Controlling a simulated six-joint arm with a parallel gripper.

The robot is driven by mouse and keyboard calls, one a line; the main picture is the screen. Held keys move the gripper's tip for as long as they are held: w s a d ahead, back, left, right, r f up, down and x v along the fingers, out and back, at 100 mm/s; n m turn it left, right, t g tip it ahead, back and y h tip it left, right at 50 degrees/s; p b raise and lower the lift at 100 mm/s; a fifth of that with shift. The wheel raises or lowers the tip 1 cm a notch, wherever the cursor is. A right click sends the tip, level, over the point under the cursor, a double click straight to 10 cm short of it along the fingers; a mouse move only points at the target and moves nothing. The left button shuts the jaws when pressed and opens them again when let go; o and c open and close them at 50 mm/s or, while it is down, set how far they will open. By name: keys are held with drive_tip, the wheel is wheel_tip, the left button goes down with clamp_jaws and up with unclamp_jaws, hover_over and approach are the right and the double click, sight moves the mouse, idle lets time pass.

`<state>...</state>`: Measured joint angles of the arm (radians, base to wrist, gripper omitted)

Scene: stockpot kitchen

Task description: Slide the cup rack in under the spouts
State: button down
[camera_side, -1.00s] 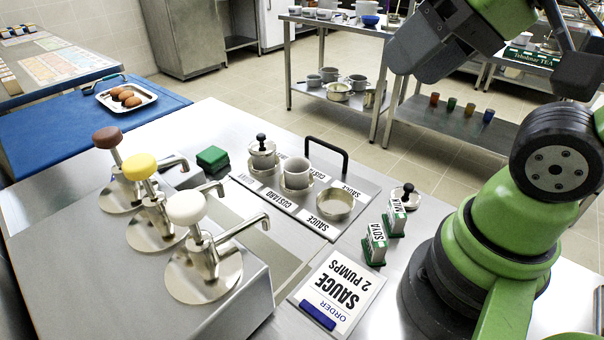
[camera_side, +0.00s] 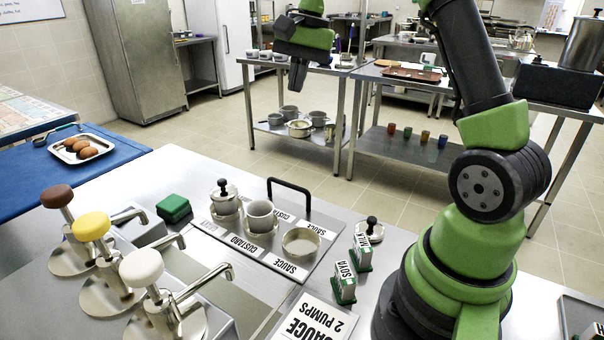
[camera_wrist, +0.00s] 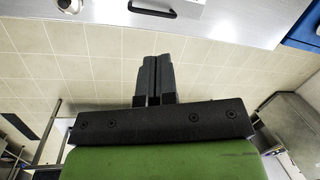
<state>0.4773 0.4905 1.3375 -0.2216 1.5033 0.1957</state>
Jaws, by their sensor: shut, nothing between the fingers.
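The cup rack (camera_side: 225,246) is a flat steel tray on the counter with a black handle (camera_side: 289,183) at its back edge. It holds a lidded pot (camera_side: 225,203), a grey cup (camera_side: 260,217) and a shallow round dish (camera_side: 301,241) beside printed labels. The spouts (camera_side: 215,274) belong to three pumps with brown, yellow and white (camera_side: 141,266) knobs, left of the rack. My gripper (camera_side: 297,76) is high behind the rack, apart from it. In the wrist view its fingers (camera_wrist: 154,68) are together and empty; the rack handle (camera_wrist: 152,10) shows beyond them at the top.
A green block (camera_side: 173,208) stands left of the rack. SOYA (camera_side: 344,282) and MILK (camera_side: 363,252) cards and a black-knobbed lid (camera_side: 370,229) stand to its right. An order card (camera_side: 312,322) lies in front.

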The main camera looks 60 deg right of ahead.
drive_tip(key=d+f+m+g+y, duration=0.2)
drive_tip(key=d+f+m, duration=0.3)
drive_tip(key=d+f, duration=0.6)
drive_tip(key=x, duration=0.7)
drive_tip(key=w+x, duration=0.1)
drive_tip(key=x, duration=0.3)
drive_tip(key=shift+a, duration=0.35)
drive_tip(key=a, duration=0.3)
drive_tip(key=shift+f, duration=0.15)
drive_tip(key=shift+a, duration=0.4)
drive_tip(key=shift+a, duration=0.1)
hover_over(252, 250)
drive_tip(key=shift+a+f, duration=0.1)
drive_tip(key=shift+a, duration=0.05)
